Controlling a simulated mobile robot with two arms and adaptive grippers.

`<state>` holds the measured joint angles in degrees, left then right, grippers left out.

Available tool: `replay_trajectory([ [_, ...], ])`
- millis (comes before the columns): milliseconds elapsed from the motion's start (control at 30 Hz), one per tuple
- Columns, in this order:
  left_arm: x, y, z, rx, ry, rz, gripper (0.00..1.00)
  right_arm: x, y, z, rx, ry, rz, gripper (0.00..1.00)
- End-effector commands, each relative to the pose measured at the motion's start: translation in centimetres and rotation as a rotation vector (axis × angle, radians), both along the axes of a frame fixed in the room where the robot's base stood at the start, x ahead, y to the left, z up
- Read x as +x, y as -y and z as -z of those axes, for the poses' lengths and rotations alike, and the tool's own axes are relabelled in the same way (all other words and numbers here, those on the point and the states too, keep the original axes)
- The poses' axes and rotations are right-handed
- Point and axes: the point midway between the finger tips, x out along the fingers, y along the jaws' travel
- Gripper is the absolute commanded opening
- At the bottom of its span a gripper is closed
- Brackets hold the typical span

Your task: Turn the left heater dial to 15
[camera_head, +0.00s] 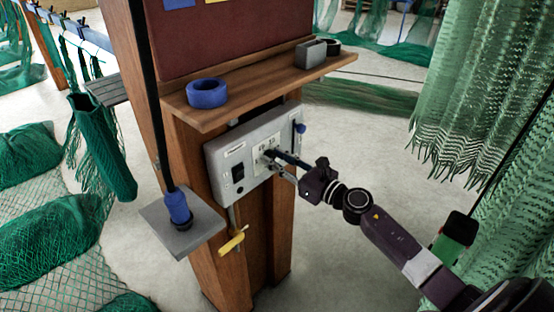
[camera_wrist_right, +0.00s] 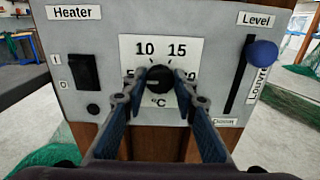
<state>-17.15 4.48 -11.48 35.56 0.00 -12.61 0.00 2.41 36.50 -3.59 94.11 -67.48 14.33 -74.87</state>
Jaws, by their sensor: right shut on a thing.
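The grey heater panel (camera_head: 226,163) is mounted on a wooden post. It also shows in the right wrist view (camera_wrist_right: 105,40), with a "Heater" label. Its black round dial (camera_wrist_right: 160,79) sits on a white scale plate (camera_wrist_right: 130,45) marked 10 and 15 at the top, with the lower numbers partly hidden by my fingers. A small light mark shows on the dial's left side; its exact reading is hard to tell. My right gripper (camera_head: 276,163) is at the dial, its two fingers (camera_wrist_right: 160,90) shut on it from both sides. My left gripper is not in view.
A rocker switch (camera_wrist_right: 84,72) and a small black button (camera_wrist_right: 93,109) are left of the dial. A slider with a blue knob (camera_wrist_right: 262,53) is right of it. A wooden shelf (camera_head: 240,100) above holds blue tape (camera_head: 207,93). Green nets (camera_head: 470,100) hang at right.

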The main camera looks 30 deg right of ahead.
Motion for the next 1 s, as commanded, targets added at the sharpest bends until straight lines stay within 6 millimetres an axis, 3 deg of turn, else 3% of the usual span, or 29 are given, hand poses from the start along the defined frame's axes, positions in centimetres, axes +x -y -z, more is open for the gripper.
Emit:
replay_trajectory([
  [367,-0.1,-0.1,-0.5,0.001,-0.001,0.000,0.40,0.0,0.1,-0.1,0.172,-0.060,0.000,0.02],
  [1000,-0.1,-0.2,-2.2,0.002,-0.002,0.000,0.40,0.1,0.3,0.0,0.740,-0.259,0.001,0.02],
])
